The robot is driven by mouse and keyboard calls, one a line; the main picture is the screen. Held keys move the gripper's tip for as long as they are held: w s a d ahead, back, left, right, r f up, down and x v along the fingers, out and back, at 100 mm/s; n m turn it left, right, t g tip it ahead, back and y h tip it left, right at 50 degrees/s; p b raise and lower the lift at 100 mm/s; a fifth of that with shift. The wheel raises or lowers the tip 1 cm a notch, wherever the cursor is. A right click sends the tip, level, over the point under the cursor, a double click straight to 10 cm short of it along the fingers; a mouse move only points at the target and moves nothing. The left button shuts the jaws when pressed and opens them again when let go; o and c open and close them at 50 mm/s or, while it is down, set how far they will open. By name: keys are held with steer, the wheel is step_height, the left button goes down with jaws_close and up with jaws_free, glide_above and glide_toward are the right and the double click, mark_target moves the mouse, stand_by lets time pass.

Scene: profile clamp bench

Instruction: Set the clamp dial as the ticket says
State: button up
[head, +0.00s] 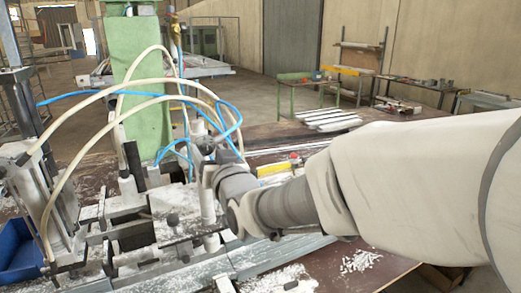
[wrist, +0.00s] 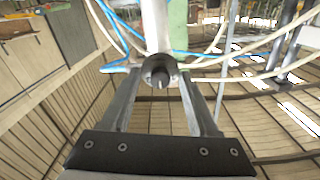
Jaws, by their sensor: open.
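My gripper (wrist: 159,78) is open in the wrist view, with one finger on each side of the dark round end of a pale cylinder (wrist: 159,68). A small stub sticks out of this end; it may be the clamp dial, but I cannot read any marks on it. I cannot tell whether the fingers touch it. In the head view my gripper (head: 208,168) is small and partly hidden by my wrist, at the clamp bench's metal fixtures (head: 125,225). I cannot make out a ticket in either view.
Pale hoses (head: 85,95) and blue hoses (head: 225,110) arch over the fixtures close to my gripper. A green column (head: 135,75) stands behind. A blue bin (head: 18,248) is at the left. Shavings (head: 360,261) lie on the bench at the right.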

jaws_close()
steer(key=shift+f+n+b, duration=0.15)
steer(key=shift+n+b, duration=0.15)
steer(key=shift+b, duration=0.25)
steer(key=n+b, duration=0.1)
steer(key=b, duration=0.2)
steer(key=shift+f+n, duration=0.15)
steer(key=shift+n, duration=0.25)
steer(key=n+b, duration=0.2)
steer(key=b, duration=0.1)
steer(key=shift+n, duration=0.3)
steer(key=n+b, duration=0.5)
steer(key=b, duration=0.1)
steer(key=shift+r+n+b, duration=0.25)
steer(key=shift+n+b, duration=0.65)
steer(key=shift+n, duration=0.1)
